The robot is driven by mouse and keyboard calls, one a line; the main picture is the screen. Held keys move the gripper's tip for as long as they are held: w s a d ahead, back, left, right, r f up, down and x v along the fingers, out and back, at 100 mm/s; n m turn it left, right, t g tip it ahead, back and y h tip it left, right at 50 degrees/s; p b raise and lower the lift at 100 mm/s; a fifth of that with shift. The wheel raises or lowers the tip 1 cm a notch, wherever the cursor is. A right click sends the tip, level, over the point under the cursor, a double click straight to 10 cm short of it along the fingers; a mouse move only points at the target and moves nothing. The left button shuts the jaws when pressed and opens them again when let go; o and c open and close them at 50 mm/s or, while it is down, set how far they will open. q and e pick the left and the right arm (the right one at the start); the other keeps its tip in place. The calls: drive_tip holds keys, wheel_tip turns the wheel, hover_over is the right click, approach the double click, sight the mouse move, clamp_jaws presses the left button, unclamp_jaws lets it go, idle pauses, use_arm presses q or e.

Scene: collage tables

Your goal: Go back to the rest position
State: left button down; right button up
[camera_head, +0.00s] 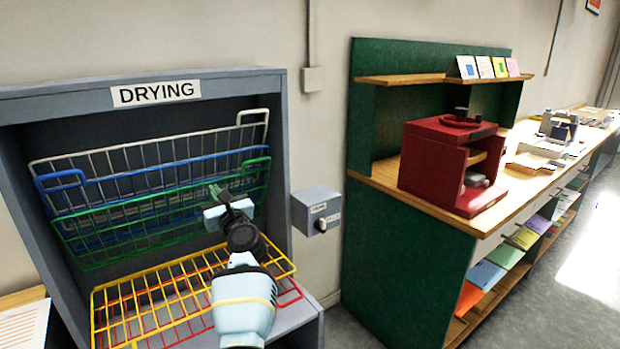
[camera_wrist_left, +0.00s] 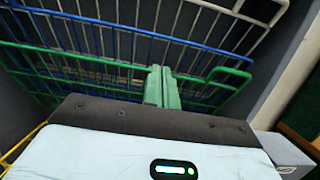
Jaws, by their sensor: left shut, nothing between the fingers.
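My left arm reaches up over the drying rack (camera_head: 290,180) from the bottom middle of the head view. My left gripper (camera_head: 216,192) is in front of the raised wire shelves, close to the green one, and its fingers are together and empty. In the left wrist view the shut green fingers (camera_wrist_left: 162,88) point at the wire shelves; I cannot tell whether they touch the green wire. The green shelf (camera_head: 90,262), blue shelf (camera_head: 60,178) and white shelf (camera_head: 140,147) are tilted up. My right gripper is not in view.
A yellow shelf (camera_head: 110,285) lies lowered over a red one (camera_head: 290,297) beneath my left arm. A green-sided bench (camera_head: 400,255) bears a red press (camera_head: 430,165). Open floor (camera_head: 570,290) lies at the right.

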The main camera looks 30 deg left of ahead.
use_arm(q)
drive_tip(key=s+d+f+m+t+h+p, duration=0.1)
drive_tip(key=s+d+f+m+t+h, duration=0.2)
drive_tip(key=d+f+m+h, duration=0.65)
drive_tip(key=s+d+f+m+t+h, duration=0.1)
drive_tip(key=s+d+f+m+t, duration=0.35)
drive_tip(key=m, duration=0.95)
drive_tip(key=s+d+f+m+t+h+p, duration=0.1)
drive_tip(key=d+f+m+t+h, duration=0.3)
drive_tip(key=d+f+m, duration=0.6)
drive_tip(key=s+d+f+m+g+h, duration=0.2)
drive_tip(key=s+d+f+m, duration=0.3)
drive_tip(key=s, duration=0.5)
drive_tip(key=s+d+f+m+g+h, duration=0.2)
drive_tip(key=s+d+f+m+g, duration=0.3)
drive_tip(key=s, duration=0.5)
drive_tip(key=s+d+f+m+g+h, duration=0.2)
drive_tip(key=s+d+f+m, duration=0.3)
drive_tip(key=s+m, duration=0.3)
drive_tip(key=shift+s+d+g+p, duration=0.25)
drive_tip(key=shift+s+g+p, duration=0.1)
drive_tip(key=shift+s+g, duration=0.6)
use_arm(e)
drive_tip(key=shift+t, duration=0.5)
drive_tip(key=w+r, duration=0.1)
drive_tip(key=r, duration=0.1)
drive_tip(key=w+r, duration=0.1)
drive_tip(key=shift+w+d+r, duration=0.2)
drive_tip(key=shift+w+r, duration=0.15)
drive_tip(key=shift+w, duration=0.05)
